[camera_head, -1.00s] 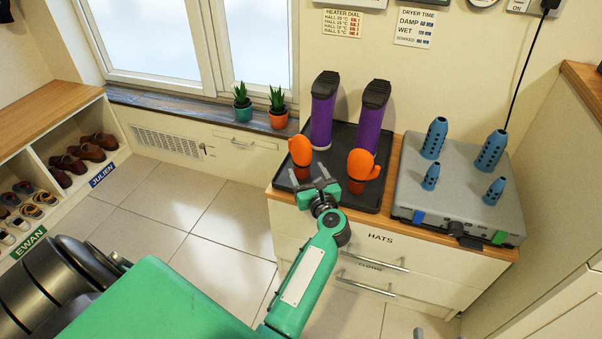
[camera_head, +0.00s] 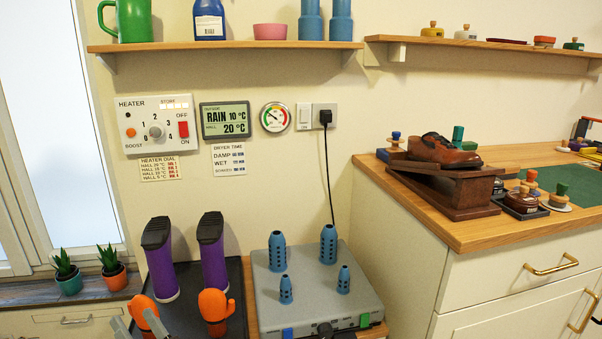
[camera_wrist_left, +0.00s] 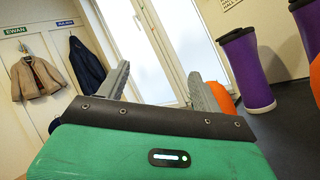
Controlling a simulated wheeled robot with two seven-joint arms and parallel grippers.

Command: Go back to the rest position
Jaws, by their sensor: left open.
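My left gripper (camera_head: 138,325) shows only at its fingertips, at the bottom edge of the head view, in front of the black tray (camera_head: 190,285). In the left wrist view its two grey fingers (camera_wrist_left: 160,90) stand wide apart with nothing between them. Two orange mittens stand on the tray; the left mitten (camera_head: 142,312) is close to the fingers, and the right one (camera_head: 214,308) is apart from them. My right gripper is not in view.
The grey dryer (camera_head: 315,295) with blue pegs stands right of the tray. A cabinet (camera_head: 500,215) holds a brown shoe (camera_head: 440,150) on a wooden stand. Potted plants (camera_head: 68,275) sit on the windowsill. Shelves (camera_head: 225,46) with cups and bottles hang above.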

